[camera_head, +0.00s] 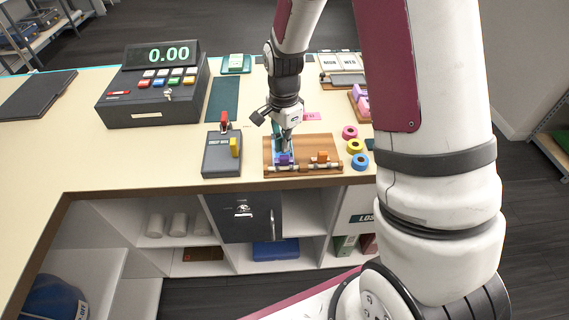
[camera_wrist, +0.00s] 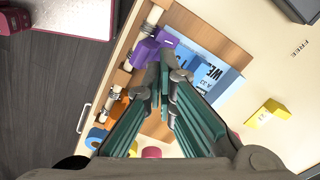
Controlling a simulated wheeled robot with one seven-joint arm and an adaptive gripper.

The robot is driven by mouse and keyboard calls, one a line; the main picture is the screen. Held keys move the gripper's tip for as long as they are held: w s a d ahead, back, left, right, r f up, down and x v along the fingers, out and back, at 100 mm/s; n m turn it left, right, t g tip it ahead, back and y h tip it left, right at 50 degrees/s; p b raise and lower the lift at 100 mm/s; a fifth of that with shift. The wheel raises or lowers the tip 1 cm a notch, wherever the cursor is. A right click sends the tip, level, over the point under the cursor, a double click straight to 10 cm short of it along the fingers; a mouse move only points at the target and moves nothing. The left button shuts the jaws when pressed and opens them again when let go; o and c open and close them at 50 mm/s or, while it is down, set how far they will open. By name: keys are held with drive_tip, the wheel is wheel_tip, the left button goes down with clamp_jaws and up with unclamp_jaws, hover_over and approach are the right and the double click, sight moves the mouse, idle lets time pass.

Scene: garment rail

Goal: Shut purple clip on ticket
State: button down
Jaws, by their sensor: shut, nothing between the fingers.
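The purple clip (camera_wrist: 144,52) sits on the metal rail of the wooden board (camera_head: 301,143); it also shows in the head view (camera_head: 285,159). The pale blue ticket (camera_wrist: 208,62) lies on the board beside the clip, its near edge at the clip's upper part. I cannot tell whether the clip's jaw is open or closed on it. My gripper (camera_wrist: 165,78) is shut and empty, its fingertips just over the board, right beside the purple clip and over the ticket. In the head view my gripper (camera_head: 283,145) hides part of the ticket.
An orange clip (camera_head: 320,157) sits farther along the same rail. Pink, yellow and blue rings (camera_head: 355,146) lie right of the board. A cash register (camera_head: 155,90) is farther left.

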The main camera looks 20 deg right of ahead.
wheel_tip(320, 180, up, 6)
drive_tip(key=p, duration=0.2)
drive_tip(key=shift+s+a+r, duration=0.15)
drive_tip(key=shift+s+a, duration=0.05)
drive_tip(key=shift+s, duration=0.25)
idle(1.1)
drive_tip(key=s+a+r+n+t, duration=0.1)
drive_tip(key=s+r+n, duration=0.35)
drive_tip(key=r, duration=0.35)
drive_tip(key=s+r+n+t, duration=0.25)
drive_tip(key=s+r, duration=0.25)
drive_tip(key=r, duration=0.4)
drive_tip(key=s+r+n+t, duration=0.1)
drive_tip(key=s+r+n, duration=0.1)
drive_tip(key=s+n, duration=0.2)
drive_tip(key=s+r+n+t, duration=0.1)
drive_tip(key=s+r+n, duration=0.2)
drive_tip(key=s, duration=0.6)
drive_tip(key=shift+s+a+r+n+b, duration=0.3)
drive_tip(key=shift+n+b, duration=0.05)
drive_tip(key=shift+n, duration=0.45)
